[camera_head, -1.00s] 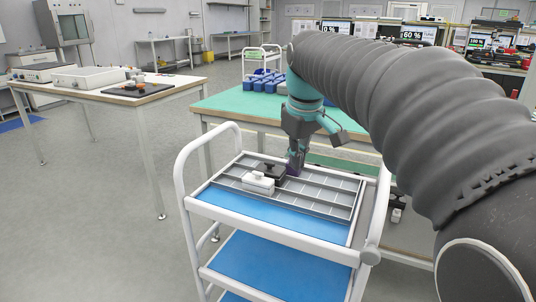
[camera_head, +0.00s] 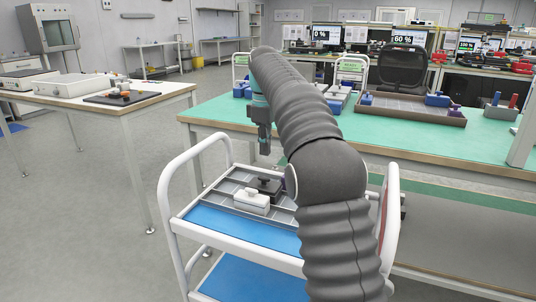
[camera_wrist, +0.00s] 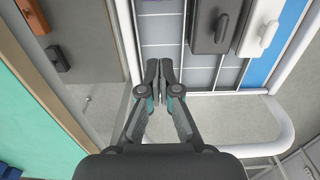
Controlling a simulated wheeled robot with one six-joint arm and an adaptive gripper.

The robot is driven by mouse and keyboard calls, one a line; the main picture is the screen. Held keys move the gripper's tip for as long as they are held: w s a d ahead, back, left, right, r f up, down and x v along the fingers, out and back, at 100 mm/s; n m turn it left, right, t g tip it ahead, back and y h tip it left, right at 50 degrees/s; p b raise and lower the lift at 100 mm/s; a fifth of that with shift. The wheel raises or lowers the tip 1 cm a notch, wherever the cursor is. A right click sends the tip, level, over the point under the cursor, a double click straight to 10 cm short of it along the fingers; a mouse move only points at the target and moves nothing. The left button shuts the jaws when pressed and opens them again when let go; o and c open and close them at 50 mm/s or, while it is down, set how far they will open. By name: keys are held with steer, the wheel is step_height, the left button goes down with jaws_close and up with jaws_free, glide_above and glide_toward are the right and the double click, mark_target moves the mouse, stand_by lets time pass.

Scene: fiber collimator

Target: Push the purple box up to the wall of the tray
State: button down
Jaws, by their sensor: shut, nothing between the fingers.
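The purple box (camera_wrist: 203,4) shows only as a strip at the top edge of the wrist view, beside the black box (camera_wrist: 217,24). In the head view my arm covers most of its place. The grey divided tray (camera_wrist: 160,52) lies on the white trolley. In the head view its visible part (camera_head: 226,187) holds the black box (camera_head: 265,186) and the white box (camera_head: 252,201). My gripper (camera_head: 265,152) is shut and empty, raised above the tray's far side. In the wrist view its fingertips (camera_wrist: 161,68) are together, apart from the purple box.
The trolley's white rail (camera_head: 168,210) surrounds the tray. A green-topped table (camera_head: 420,133) stands behind it, with another tray (camera_head: 412,110) and blue boxes. A white box (camera_wrist: 258,25) sits beside the black one. The blue trolley surface (camera_head: 240,225) in front is clear.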

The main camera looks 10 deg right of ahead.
step_height(320, 180, down, 8)
steer(key=shift+f+b, duration=0.1)
steer(key=shift+b, duration=1.05)
steer(key=s+d, duration=0.1)
steer(key=d, duration=0.1)
steer(key=shift+s+d+b, duration=0.3)
steer(key=shift+s, duration=0.1)
steer(key=shift+s+d, duration=0.25)
steer(key=shift+d, duration=0.15)
steer(key=shift+s, duration=0.1)
